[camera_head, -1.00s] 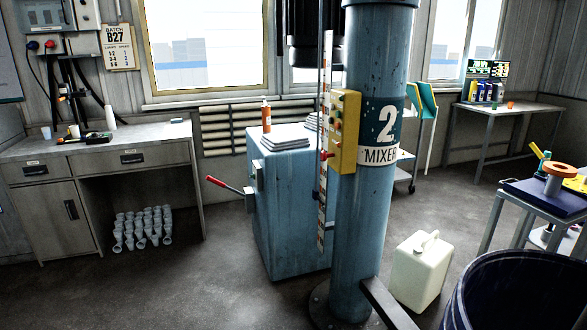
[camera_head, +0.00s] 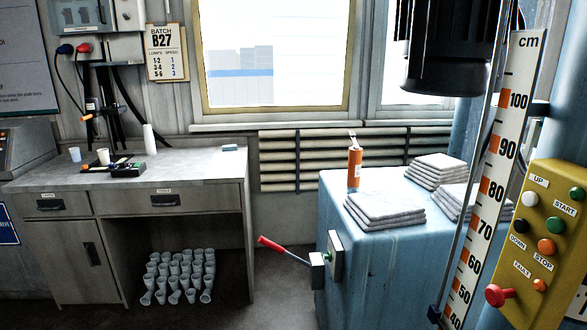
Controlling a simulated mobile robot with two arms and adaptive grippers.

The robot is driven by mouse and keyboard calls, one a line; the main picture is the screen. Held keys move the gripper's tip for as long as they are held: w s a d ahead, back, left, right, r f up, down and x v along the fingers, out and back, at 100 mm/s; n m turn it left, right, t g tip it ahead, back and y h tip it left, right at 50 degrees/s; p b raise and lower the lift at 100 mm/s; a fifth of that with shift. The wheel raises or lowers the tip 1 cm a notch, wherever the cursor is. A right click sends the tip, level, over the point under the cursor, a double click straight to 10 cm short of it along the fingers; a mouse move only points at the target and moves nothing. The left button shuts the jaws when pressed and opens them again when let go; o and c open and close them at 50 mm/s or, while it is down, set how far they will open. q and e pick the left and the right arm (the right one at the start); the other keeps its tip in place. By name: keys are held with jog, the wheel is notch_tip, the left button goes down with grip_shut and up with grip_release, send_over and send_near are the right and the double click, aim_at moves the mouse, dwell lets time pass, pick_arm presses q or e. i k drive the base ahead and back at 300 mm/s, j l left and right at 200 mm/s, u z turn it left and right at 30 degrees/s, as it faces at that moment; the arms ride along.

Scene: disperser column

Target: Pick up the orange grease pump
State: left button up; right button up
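The orange grease pump (camera_head: 355,168) stands upright on top of the blue cabinet (camera_head: 372,262), near its back left edge. It has an orange body and a pale nozzle on top. Folded grey-white cloths (camera_head: 384,209) lie in front of it and to its right, apart from it. Neither of my grippers shows in the head view.
A lever with a red grip (camera_head: 285,251) sticks out from the cabinet's left side. The yellow control box (camera_head: 548,240) and the cm scale (camera_head: 492,165) stand close at the right. A grey desk (camera_head: 195,172) is at the left. Open floor lies between desk and cabinet.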

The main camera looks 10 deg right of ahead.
aim_at(355, 163)
jog(key=i+j, duration=0.1)
jog(key=i, duration=0.55)
jog(key=i+j+u, duration=0.1)
jog(key=i, duration=0.5)
